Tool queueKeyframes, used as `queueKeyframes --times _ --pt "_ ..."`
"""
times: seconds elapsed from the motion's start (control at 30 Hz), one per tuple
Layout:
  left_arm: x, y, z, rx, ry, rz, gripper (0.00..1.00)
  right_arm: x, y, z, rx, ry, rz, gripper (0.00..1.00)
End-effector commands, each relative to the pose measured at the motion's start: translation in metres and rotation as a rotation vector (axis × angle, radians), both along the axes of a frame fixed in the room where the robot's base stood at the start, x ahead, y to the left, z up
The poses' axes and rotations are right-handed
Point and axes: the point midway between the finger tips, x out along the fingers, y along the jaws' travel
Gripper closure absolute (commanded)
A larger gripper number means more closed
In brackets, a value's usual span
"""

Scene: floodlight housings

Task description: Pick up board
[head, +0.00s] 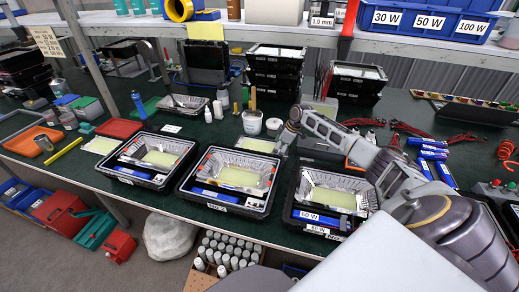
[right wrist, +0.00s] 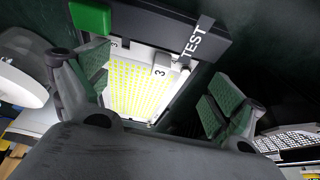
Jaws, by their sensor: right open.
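In the right wrist view a board (right wrist: 138,88) with rows of yellow dots lies in a pale-edged dark holder (right wrist: 150,22) marked "TEST". My right gripper (right wrist: 152,88) is open, its green-padded fingers on either side of the board's view and nothing between them that I can see held. In the head view my right gripper (head: 284,142) is over the bench behind the trays, beside a flat pale-yellow board (head: 258,145). I cannot tell if this is the same board. My left gripper is not in view.
Black trays with reflective housings stand along the front edge: left (head: 152,158), middle (head: 234,180) and right (head: 326,198). A white tub (head: 252,122) and small white bottles (head: 213,110) stand close to the right gripper. A shelf (head: 330,32) spans above the back.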

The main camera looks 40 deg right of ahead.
Motion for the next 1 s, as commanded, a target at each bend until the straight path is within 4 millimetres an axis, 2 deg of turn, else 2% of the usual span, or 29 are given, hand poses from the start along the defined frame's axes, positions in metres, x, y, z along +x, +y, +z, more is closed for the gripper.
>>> queueKeyframes --times 0.57,1.0 --pt "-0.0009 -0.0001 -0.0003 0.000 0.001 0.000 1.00 0.0016 0.0008 -0.0050 -0.001 -0.001 0.000 0.06" --pt "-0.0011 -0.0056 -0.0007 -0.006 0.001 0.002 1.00 0.0014 0.0009 -0.0054 -0.001 -0.001 0.000 0.62"
